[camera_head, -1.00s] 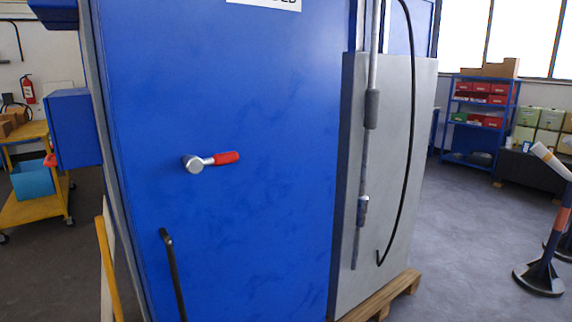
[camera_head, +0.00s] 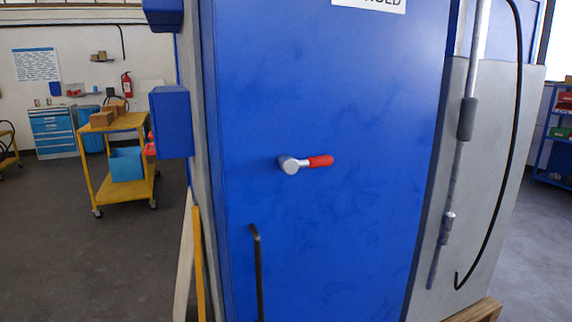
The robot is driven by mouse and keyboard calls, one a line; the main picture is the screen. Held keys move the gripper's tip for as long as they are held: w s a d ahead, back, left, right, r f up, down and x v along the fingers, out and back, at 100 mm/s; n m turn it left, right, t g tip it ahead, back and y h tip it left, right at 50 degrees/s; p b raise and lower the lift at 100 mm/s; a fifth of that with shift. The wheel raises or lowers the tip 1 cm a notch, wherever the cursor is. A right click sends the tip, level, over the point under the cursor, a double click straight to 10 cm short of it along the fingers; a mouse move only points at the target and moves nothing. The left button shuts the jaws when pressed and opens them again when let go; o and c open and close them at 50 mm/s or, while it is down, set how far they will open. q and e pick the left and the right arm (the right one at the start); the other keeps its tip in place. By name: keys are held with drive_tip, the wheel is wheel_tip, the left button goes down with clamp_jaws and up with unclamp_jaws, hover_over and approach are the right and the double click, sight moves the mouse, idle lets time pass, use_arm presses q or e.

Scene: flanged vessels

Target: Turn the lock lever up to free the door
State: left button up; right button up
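The lock lever (camera_head: 307,163) has a silver hub and a red grip. It sits on the blue door (camera_head: 340,90) and points right, nearly level. A black bar handle (camera_head: 257,272) stands upright on the door below and left of the lever. The door looks shut against its frame. Neither of my grippers shows in the head view.
A blue box (camera_head: 171,122) juts out at the cabinet's left side. A yellow cart (camera_head: 118,190) with a blue bin stands farther left. Wooden boards (camera_head: 197,262) lean at the door's left edge. A grey panel with a pipe (camera_head: 466,120) and black hose is on the right. Open floor lies at left.

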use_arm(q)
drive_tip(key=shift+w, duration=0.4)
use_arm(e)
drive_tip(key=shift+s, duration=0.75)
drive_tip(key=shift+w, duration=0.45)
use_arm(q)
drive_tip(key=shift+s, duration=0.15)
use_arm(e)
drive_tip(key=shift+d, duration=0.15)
